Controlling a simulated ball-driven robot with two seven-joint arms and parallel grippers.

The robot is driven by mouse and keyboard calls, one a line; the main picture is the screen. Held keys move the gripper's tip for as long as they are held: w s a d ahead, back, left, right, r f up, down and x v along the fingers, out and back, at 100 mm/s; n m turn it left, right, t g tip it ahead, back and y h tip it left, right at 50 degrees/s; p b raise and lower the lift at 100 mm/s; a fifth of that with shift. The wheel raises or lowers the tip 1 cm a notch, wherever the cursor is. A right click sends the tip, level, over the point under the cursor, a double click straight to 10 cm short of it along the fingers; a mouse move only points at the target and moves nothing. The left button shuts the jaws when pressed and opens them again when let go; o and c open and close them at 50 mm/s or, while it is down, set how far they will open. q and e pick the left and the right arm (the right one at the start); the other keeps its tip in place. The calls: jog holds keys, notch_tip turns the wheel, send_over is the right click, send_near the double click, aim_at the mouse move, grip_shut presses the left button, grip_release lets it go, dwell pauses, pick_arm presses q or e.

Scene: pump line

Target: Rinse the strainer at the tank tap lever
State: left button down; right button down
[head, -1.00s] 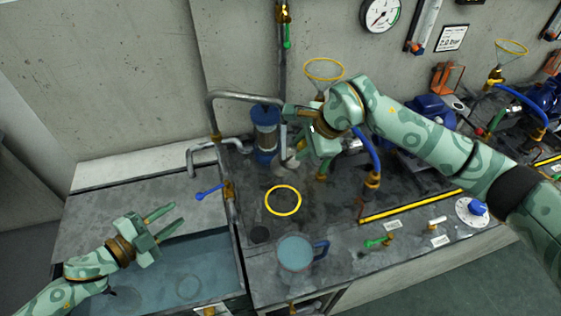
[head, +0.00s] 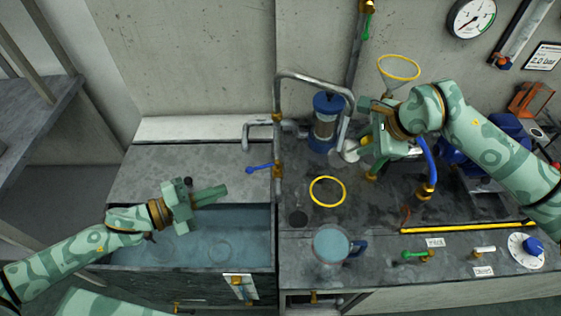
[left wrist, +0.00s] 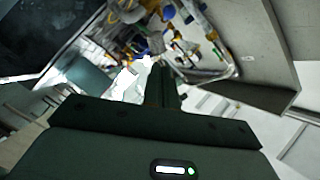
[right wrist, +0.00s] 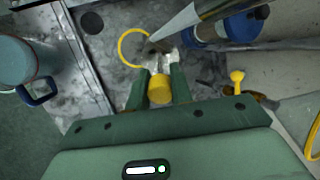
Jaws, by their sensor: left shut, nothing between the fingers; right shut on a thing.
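The tank tap's blue lever (head: 259,168) sits on a brass valve (head: 277,171) at the tank's right edge. Its grey spout (head: 247,136) bends over the tank's side. My left gripper (head: 222,191) is shut and empty above the water tank (head: 190,250), left of and below the lever; its closed fingers (left wrist: 162,75) show in the left wrist view. My right gripper (head: 364,142) is shut on a yellow grip (right wrist: 160,89) with a pale metal part beyond it, apparently the strainer. It is beside the blue-capped clear cylinder (head: 325,122). The strainer's far end is partly hidden.
A yellow ring (head: 328,191) lies on the dark bench, with a water-filled jug (head: 331,245) in front. A tall bent grey pipe (head: 315,82) rises between my grippers. A yellow-rimmed funnel (head: 398,67) and blue hose (head: 427,165) stand to the right.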

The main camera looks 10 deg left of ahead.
aim_at(248, 167)
pick_arm(q)
jog(key=shift+w+d+f, duration=0.55)
jog(key=shift+w+d, duration=0.45)
jog(key=shift+w, duration=0.5)
jog(key=shift+w+d+f, duration=0.55)
jog(key=shift+w+d, duration=0.5)
jog(key=shift+w, duration=0.5)
jog(key=shift+w+d+f, duration=0.55)
jog(key=shift+w+d, duration=0.45)
jog(key=shift+w, duration=0.5)
jog(key=shift+a, duration=0.1)
jog(key=shift+w+a, duration=0.7)
jog(key=shift+w, duration=0.3)
jog(key=shift+s, duration=0.1)
pick_arm(e)
jog(key=shift+s+r, duration=0.1)
jog(key=shift+s, duration=0.05)
pick_arm(q)
jog(key=shift+r, duration=0.1)
